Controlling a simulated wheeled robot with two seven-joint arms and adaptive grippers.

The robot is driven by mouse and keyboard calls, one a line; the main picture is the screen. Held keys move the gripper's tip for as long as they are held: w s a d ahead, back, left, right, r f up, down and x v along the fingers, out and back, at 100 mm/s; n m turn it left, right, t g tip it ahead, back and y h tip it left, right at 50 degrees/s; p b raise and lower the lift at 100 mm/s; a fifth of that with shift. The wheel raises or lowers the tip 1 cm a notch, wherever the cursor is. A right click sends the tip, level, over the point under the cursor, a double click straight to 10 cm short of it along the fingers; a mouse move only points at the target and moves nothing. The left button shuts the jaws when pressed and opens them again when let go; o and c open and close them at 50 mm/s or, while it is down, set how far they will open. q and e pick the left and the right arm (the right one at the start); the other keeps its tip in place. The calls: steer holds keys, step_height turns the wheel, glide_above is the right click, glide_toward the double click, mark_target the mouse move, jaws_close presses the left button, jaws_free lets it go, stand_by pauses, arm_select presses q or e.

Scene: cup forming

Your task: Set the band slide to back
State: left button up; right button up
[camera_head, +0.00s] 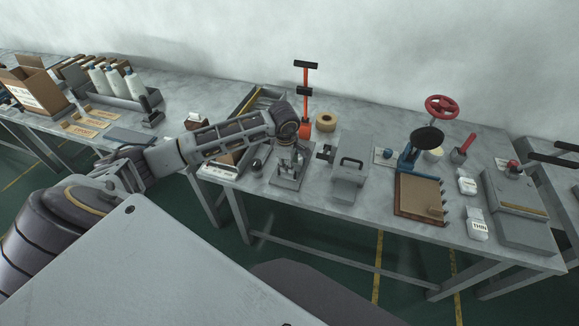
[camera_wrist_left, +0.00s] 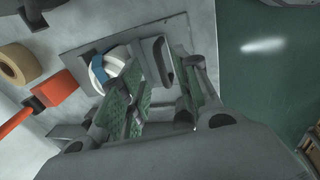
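A small grey fixture on a flat plate (camera_head: 285,182) stands near the front of the table, in the middle of the head view. My left gripper (camera_head: 291,157) is right over it and hides much of it. In the left wrist view the plate (camera_wrist_left: 185,33) carries a white round part with a blue band (camera_wrist_left: 103,72) and a grey upright slotted piece (camera_wrist_left: 158,50). My left gripper's green-padded fingers (camera_wrist_left: 160,95) are apart beside these parts; contact cannot be told. I cannot tell which part is the band slide. My right gripper is out of view.
An orange stand (camera_head: 306,95) and a tape roll (camera_head: 326,121) stand behind the fixture. A grey block with a handle (camera_head: 348,180) is close on its right. A dark ball (camera_head: 257,164) is on its left. The blue press (camera_head: 410,153) stands farther right.

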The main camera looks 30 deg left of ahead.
arm_select(q)
steer(key=shift+w+a+f, duration=0.1)
steer(key=shift+w+f, duration=0.05)
steer(key=shift+f, duration=0.75)
steer(key=shift+w+f, duration=0.15)
steer(key=shift+f, duration=0.7)
jaws_close()
